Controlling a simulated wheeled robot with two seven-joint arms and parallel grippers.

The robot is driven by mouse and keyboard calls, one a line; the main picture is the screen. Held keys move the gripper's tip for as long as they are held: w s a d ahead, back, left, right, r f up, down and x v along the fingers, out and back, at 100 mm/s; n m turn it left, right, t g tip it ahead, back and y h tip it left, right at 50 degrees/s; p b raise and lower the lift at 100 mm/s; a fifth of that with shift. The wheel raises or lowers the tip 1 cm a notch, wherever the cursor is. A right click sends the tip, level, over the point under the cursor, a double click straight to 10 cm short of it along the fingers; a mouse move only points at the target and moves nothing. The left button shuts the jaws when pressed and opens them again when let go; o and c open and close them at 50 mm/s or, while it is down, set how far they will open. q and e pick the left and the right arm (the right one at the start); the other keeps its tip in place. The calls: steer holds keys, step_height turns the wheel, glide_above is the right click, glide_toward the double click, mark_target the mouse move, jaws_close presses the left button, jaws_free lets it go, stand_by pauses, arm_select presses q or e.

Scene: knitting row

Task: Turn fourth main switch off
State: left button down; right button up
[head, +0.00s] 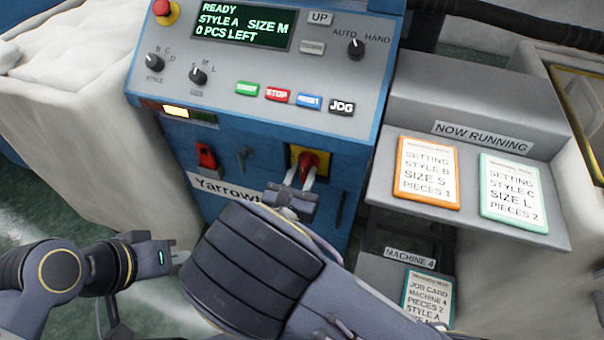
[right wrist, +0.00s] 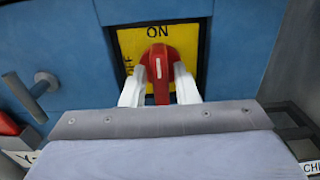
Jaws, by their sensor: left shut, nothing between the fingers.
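The main switch is a red rotary knob (head: 309,161) on a yellow plate (head: 295,152), low on the blue machine front. In the right wrist view the knob (right wrist: 159,67) stands upright, its white mark toward ON at the top; OFF lettering is partly hidden at the left. My right gripper (head: 300,178) is at the switch, its two pale fingers (right wrist: 160,88) on either side of the knob. Slim gaps show between fingers and knob. My left gripper (head: 180,256) is shut and empty at the lower left, away from the machine.
The control panel (head: 262,70) above has a lit READY display, dials and coloured buttons. A red part (head: 206,156) and a grey handle (head: 244,158) sit left of the switch. A grey card shelf (head: 380,200) juts out at right, above a MACHINE 4 label (head: 409,258).

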jaws_close()
